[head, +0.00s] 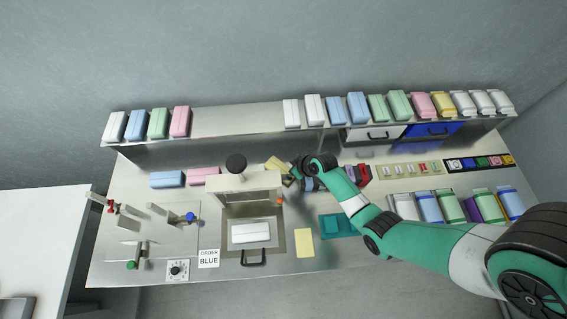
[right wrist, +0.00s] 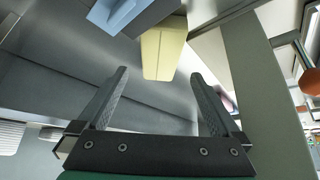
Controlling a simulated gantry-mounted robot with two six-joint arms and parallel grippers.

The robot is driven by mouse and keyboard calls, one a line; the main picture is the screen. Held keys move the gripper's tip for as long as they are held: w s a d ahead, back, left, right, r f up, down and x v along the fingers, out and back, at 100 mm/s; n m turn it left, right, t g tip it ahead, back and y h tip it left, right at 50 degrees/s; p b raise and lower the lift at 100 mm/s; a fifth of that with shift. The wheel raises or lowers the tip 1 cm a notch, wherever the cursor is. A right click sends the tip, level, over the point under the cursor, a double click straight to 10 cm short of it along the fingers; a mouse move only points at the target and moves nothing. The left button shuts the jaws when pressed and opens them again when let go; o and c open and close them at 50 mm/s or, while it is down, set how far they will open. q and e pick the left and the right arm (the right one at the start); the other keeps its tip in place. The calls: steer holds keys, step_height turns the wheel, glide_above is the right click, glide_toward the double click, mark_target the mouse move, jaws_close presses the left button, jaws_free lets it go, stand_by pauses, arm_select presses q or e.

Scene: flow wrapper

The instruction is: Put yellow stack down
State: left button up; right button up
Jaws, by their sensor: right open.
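The yellow stack (head: 278,164) lies just behind and to the right of the machine's hood (head: 232,182), at an angle in the head view. In the right wrist view the yellow stack (right wrist: 163,48) shows as a pale yellow block with a lengthwise seam, just beyond the fingertips. My right gripper (right wrist: 159,74) is open, with nothing between its fingers. In the head view my right gripper (head: 289,176) is beside the stack, partly hidden by its wrist. Whether the stack rests fully on the surface, I cannot tell. My left gripper is not in view.
A shelf (head: 250,118) with several coloured stacks runs along the back. A blue stack (head: 167,179) and a pink stack (head: 203,175) lie left of the hood. A flat yellow pad (head: 304,243) and a teal tray (head: 338,225) lie in front. The card (head: 208,259) reads "ORDER BLUE".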

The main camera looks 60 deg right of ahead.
arm_select(q)
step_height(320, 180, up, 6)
steer(key=p, duration=0.4)
arm_select(e)
steer(key=v, duration=0.6)
